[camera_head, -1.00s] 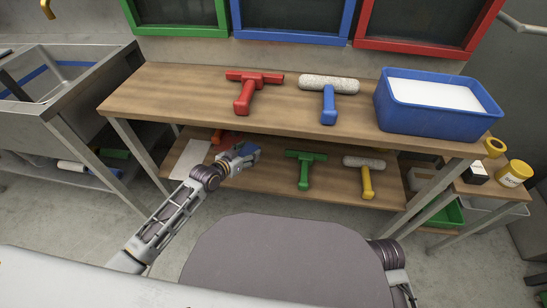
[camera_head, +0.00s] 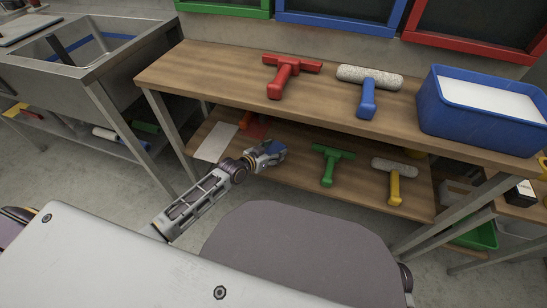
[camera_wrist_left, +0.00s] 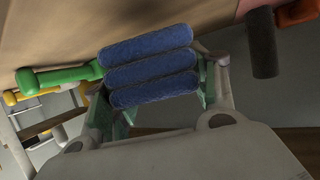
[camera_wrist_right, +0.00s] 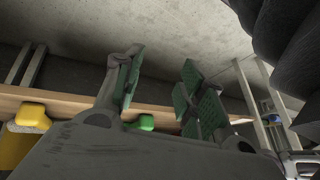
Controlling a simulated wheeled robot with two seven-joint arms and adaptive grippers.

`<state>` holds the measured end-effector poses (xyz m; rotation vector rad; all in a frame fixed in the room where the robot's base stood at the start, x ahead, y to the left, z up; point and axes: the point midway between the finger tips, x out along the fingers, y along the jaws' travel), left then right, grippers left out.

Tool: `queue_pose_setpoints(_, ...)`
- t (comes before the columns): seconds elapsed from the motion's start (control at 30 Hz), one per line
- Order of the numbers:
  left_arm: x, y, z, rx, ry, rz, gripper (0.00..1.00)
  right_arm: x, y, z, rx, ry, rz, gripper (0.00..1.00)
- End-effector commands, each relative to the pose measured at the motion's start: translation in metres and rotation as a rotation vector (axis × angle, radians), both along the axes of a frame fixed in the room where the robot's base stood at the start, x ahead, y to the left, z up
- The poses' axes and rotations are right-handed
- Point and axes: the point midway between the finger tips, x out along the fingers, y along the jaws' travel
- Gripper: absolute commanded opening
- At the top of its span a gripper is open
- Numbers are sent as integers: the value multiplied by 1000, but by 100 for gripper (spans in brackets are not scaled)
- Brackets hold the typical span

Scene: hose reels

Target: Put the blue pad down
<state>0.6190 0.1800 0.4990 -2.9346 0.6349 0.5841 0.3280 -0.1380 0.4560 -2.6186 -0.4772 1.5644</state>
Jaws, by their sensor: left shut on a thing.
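The blue pad (camera_wrist_left: 150,66) has ribbed, roll-like sections and lies between the two fingers of my left gripper (camera_wrist_left: 158,95) in the left wrist view. In the head view my left gripper (camera_head: 274,153) reaches the lower shelf (camera_head: 295,172), left of the green-handled tool. The blue pad (camera_head: 270,146) shows there as a small patch, partly hidden by the gripper. I cannot tell whether the pad touches the shelf. My right gripper (camera_wrist_right: 165,88) shows only in the right wrist view, fingers apart with nothing between them.
The lower shelf holds a green tool (camera_head: 330,163), a yellow-handled roller (camera_head: 395,180), an orange tool (camera_head: 254,128) and a white sheet (camera_head: 216,142). The bench top (camera_head: 215,75) above carries a red tool (camera_head: 285,74), a blue-handled roller (camera_head: 369,90) and a blue tub (camera_head: 465,122).

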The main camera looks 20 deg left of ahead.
Motion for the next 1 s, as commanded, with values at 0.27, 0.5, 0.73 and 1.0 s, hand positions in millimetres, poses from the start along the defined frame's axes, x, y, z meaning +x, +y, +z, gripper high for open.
queue_pose_setpoints(0.27, 0, 0, -14, 0, 1, 0, 35, 2, 2, -10, 17, -20, -7, 40)
queue_pose_setpoints(0.5, 0, 0, -34, -1, 0, 0, 35, 0, 6, -35, 50, -46, -27, 40)
queue_pose_setpoints(0.73, 0, 0, -37, 0, -1, 1, 35, 1, 7, -38, 59, -56, -33, 40)
queue_pose_setpoints(1.0, 0, 0, -39, 0, -1, 1, 35, 2, 7, -38, 59, -57, -33, 40)
